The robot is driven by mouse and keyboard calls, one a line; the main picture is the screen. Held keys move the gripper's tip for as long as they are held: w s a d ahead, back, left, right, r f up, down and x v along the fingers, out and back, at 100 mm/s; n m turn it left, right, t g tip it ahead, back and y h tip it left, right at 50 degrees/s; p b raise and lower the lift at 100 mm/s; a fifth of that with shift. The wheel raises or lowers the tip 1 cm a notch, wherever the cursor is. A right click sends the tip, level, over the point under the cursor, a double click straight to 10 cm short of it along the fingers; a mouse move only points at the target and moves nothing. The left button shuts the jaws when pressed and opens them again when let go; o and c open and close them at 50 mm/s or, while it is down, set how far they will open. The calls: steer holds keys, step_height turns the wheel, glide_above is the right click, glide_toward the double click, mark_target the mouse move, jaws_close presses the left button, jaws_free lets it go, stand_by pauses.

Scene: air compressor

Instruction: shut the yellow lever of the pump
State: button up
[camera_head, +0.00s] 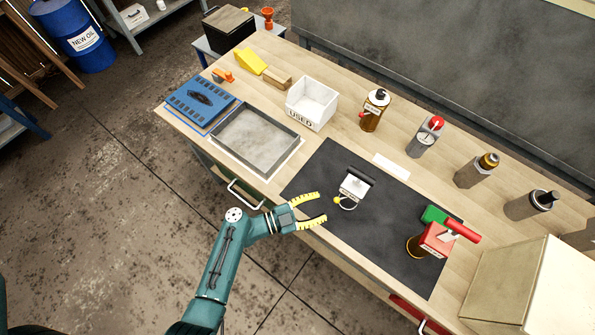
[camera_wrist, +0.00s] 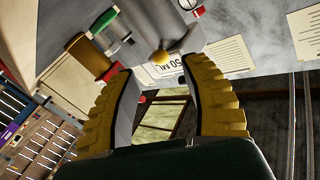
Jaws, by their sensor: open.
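The pump (camera_head: 354,186) is a small grey-white device with a dark top bar, on the black mat. Its yellow lever end (camera_head: 337,200) shows as a small knob at its near left side, beside a thin ring. My gripper (camera_head: 321,207) is open and empty, left of the knob and apart from it in the head view. In the wrist view the yellow knob (camera_wrist: 160,57) appears between the open fingertips, in front of the pump's grey body (camera_wrist: 150,25). I cannot tell the exact gap in depth. Most of the lever's arm is not clear.
The black mat (camera_head: 310,183) is bare left of the pump. A red-topped device (camera_head: 434,240) and a green block (camera_head: 434,215) stand to the right. A grey tray (camera_head: 255,142) and a white USED box (camera_head: 311,101) are at left. Several bottles line the back.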

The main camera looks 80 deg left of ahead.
steer(key=s+d, duration=0.1)
steer(key=s, duration=0.6)
steer(key=shift+s+d, duration=0.15)
